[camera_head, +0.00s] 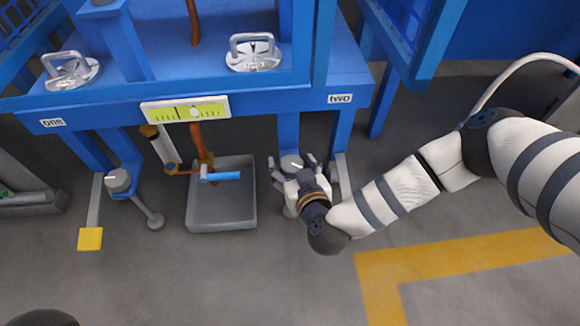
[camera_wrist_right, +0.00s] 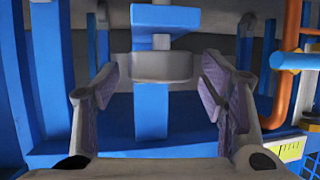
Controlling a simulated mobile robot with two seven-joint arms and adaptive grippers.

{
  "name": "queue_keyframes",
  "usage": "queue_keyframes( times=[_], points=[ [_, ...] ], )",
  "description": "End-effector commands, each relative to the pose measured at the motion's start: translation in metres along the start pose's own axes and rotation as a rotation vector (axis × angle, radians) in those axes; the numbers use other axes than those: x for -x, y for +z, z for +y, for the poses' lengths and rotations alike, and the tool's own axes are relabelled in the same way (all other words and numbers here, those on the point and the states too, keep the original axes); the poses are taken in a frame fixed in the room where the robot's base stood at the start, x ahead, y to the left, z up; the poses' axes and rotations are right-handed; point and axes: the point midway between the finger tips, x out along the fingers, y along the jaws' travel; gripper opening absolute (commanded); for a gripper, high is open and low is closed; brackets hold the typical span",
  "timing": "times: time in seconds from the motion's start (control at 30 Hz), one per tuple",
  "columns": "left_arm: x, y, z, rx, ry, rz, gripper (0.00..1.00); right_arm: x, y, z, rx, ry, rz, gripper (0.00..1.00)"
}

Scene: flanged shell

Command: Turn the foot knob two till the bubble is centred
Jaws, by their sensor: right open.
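The foot knob two (camera_head: 291,162) is a grey round knob with a white mark on top, under the blue frame leg below the "two" label (camera_head: 340,98). My right gripper (camera_head: 293,171) is open, with one finger on each side of the knob. In the right wrist view the grey knob (camera_wrist_right: 162,68) sits between the spread fingers, with gaps on both sides. The yellow-green level (camera_head: 184,111) is on the frame's front rail. A small pale spot shows right of its middle, but I cannot tell the bubble's exact place. My left gripper is not in view.
Foot knob one (camera_head: 117,180) stands at the left, below the "one" label (camera_head: 52,122). A grey tray (camera_head: 222,216) lies left of my right gripper, under a pipe with a blue-handled valve (camera_head: 222,176). Open floor with a yellow line (camera_head: 455,251) lies at front right.

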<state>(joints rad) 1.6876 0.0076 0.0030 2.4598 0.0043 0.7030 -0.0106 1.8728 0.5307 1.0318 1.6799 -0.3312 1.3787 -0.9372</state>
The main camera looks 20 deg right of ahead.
Motion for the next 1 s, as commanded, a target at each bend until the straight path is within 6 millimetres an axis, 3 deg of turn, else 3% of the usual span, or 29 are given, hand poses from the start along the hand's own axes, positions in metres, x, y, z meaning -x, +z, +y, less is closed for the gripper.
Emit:
queue_keyframes(
  times=[0.1,0.37,0.5,0.6,1.0],
  points=[
    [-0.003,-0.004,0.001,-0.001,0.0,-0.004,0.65,-0.01,0.001,0.0,0.001,0.0,0.0,0.65],
    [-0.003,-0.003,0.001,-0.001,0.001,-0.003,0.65,-0.011,-0.001,-0.001,0.0,-0.002,0.0,0.65],
    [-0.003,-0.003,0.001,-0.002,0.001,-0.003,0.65,-0.011,-0.001,-0.001,0.0,-0.002,0.0,0.33],
    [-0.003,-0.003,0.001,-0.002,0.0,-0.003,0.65,-0.011,-0.001,-0.001,0.0,-0.002,0.0,0.16],
    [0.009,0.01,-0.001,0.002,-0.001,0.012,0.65,-0.009,-0.007,-0.003,-0.029,0.072,0.006,0.16]
  ],
)
